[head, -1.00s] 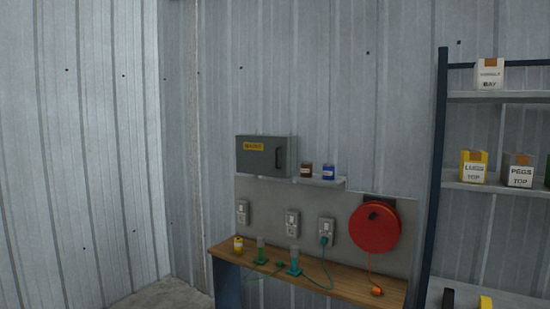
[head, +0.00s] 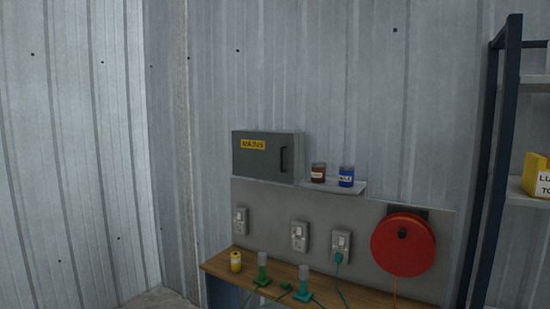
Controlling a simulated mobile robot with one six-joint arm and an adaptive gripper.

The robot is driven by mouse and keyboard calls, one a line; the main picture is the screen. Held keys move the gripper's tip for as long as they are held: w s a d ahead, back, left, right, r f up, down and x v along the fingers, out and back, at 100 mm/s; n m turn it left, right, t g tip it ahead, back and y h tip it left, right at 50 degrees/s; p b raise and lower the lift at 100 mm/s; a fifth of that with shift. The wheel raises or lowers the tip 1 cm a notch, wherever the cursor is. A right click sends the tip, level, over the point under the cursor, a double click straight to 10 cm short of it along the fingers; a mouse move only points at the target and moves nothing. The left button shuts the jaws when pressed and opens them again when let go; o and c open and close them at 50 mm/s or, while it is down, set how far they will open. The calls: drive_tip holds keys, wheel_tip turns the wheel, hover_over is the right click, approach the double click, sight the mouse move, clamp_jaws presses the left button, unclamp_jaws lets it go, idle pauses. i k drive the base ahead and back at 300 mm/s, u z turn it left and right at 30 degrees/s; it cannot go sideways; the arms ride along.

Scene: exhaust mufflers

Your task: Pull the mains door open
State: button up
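The mains door (head: 258,160) is the dark grey front of a wall box with a yellow label. It looks closed, flush with the box. Its black upright handle (head: 283,160) is on the right side of the door. The box hangs on the corrugated wall above a grey panel. My gripper is not in the head view, so its state is hidden.
A small shelf (head: 351,188) beside the box holds a brown jar (head: 318,172) and a blue jar (head: 346,176). Below are sockets (head: 299,236), a red reel (head: 403,245) and a wooden bench (head: 221,264) with several small items. A dark rack (head: 496,160) stands at right.

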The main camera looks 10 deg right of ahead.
sight(261, 156)
drive_tip(key=i, duration=1.2)
drive_tip(key=z, duration=0.1)
